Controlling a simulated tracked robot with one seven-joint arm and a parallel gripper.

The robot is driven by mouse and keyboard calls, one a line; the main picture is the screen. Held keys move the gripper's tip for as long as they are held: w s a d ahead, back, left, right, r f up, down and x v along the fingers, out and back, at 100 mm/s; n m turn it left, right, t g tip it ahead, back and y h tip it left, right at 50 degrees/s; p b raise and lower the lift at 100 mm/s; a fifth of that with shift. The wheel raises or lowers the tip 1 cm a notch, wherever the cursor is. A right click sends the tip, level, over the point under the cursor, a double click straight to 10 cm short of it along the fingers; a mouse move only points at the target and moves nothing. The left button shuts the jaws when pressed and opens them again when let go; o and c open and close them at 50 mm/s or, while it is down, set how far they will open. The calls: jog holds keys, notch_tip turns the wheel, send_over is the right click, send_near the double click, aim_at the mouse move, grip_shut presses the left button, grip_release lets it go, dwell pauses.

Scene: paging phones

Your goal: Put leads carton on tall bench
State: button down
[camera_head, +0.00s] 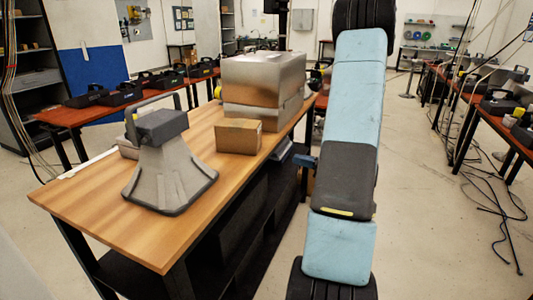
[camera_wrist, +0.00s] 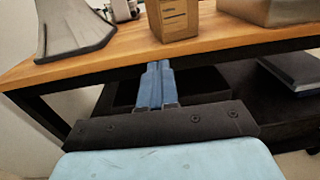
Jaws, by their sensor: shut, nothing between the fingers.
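A small brown cardboard carton (camera_head: 238,136), which I take for the leads carton, stands upright on the wooden-topped bench (camera_head: 95,205), near its long front edge. I take this bench for the tall bench. In the wrist view the carton (camera_wrist: 174,22) stands on the bench top (camera_wrist: 115,45), just beyond the fingertips. My gripper (camera_head: 302,159) is shut and empty beside the front edge of the bench, apart from the carton. In the wrist view its blue fingers (camera_wrist: 158,68) are together and point at the bench edge below the carton. Printing on the carton is too small to read.
A grey tapered device (camera_head: 165,165) stands left of the carton, and a large metallic box (camera_head: 262,85) stands behind it. Red-topped tables (camera_head: 75,115) with black devices line the back and right. Cables (camera_head: 490,195) lie on the floor at right. A dark shelf is under the bench.

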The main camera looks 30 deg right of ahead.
send_near(257, 150)
jog(key=shift+h, duration=0.3)
jog(key=x, duration=0.6)
jog(key=shift+w+a+r, duration=0.1)
jog(key=shift+w, duration=0.1)
jog(key=x, duration=0.4)
jog(key=shift+w+a, duration=0.15)
jog(key=shift+w, duration=0.1)
jog(key=v, duration=1.4)
